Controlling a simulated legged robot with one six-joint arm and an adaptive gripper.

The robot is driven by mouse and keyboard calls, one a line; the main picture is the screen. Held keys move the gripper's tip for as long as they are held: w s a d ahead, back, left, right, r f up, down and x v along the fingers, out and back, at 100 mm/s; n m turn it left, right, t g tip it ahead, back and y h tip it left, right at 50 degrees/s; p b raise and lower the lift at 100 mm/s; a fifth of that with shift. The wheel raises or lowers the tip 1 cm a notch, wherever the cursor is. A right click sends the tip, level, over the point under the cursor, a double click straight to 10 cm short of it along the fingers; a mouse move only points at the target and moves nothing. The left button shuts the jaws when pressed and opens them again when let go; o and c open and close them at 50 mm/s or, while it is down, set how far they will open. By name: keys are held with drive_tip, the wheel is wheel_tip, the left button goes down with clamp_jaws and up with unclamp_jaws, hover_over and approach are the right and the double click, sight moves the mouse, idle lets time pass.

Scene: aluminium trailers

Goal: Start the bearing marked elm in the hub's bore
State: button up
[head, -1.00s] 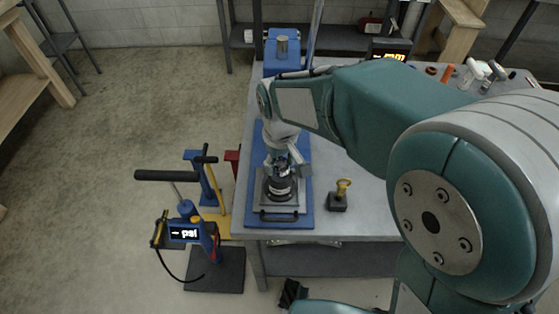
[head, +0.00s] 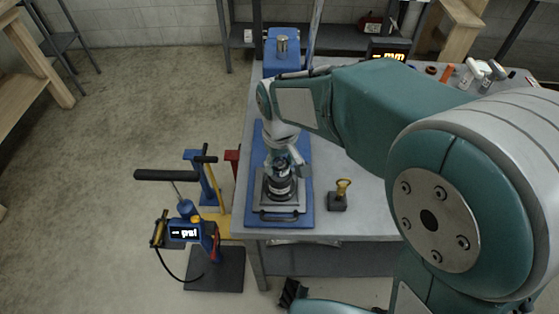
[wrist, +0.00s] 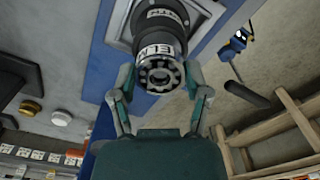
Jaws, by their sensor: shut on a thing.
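The bearing marked ELM (wrist: 160,68) is a dark ring with a white label, between the fingers of my gripper (wrist: 160,92) in the wrist view. My gripper is shut on it. The dark hub (wrist: 160,22), with a partly readable white label, stands directly beyond the bearing, roughly in line with it. In the head view the hub (head: 279,190) stands upright on a grey plate (head: 297,203) on the blue base, with my gripper (head: 281,168) directly above. I cannot tell whether the bearing's edge is inside the bore; the bore is hidden.
A blue press base (head: 305,185) with a black front handle lies on the grey table (head: 365,190). A small yellow-topped tool (head: 341,190) stands to the right. A blue hand pump (head: 190,230) with a psi display stands on the floor at left. Small parts lie at the table's back right.

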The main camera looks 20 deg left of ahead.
sight(280, 164)
drive_tip(key=shift+f, duration=1)
drive_tip(key=o, duration=1.3)
drive_tip(key=shift+c, duration=0.2)
wheel_tip(280, 164, up, 12)
